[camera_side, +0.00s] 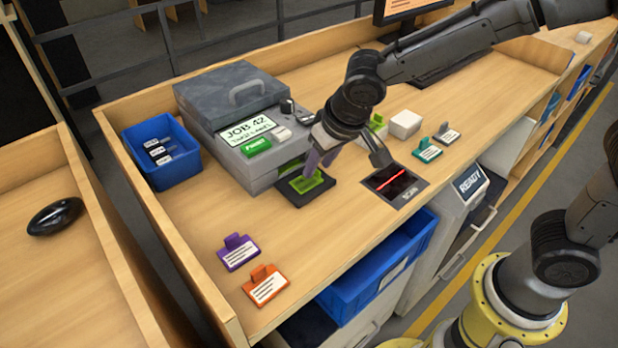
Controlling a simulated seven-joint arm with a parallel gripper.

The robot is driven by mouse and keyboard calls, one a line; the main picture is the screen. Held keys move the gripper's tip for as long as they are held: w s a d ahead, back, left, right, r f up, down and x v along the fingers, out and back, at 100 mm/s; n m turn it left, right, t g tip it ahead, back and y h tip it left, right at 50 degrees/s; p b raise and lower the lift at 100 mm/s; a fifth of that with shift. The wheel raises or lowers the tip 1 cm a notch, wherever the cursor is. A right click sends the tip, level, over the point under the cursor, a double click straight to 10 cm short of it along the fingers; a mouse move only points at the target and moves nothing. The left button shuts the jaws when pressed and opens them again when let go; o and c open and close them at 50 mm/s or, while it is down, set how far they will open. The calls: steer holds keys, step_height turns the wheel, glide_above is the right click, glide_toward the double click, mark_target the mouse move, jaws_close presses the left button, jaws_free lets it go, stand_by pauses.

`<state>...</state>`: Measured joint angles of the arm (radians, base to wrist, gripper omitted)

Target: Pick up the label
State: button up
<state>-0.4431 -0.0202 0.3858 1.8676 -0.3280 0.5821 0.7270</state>
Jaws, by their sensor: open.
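Several tabbed labels lie on the wooden bench. A green label (312,184) sits on a black pad (289,199) in front of the grey printer. A purple label (238,251) and an orange label (265,285) lie at the front left. A teal label (428,151) and a grey label (446,134) lie at the right. My gripper (347,158) is open, with its fingers spread above the bench between the green label and the scanner. Its left finger is near the green label's tab. I cannot tell whether they touch.
The grey printer (240,115) with a "JOB 42" screen stands behind the pad. A black scanner plate (395,186) with a red line is right of it. A blue bin (150,165) stands at left, and a white block (405,124) at right. The front-left bench is mostly clear.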

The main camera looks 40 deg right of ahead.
steer(key=shift+w+f, duration=0.2)
steer(key=shift+f, duration=0.35)
jaws_close()
steer(key=shift+r, duration=0.2)
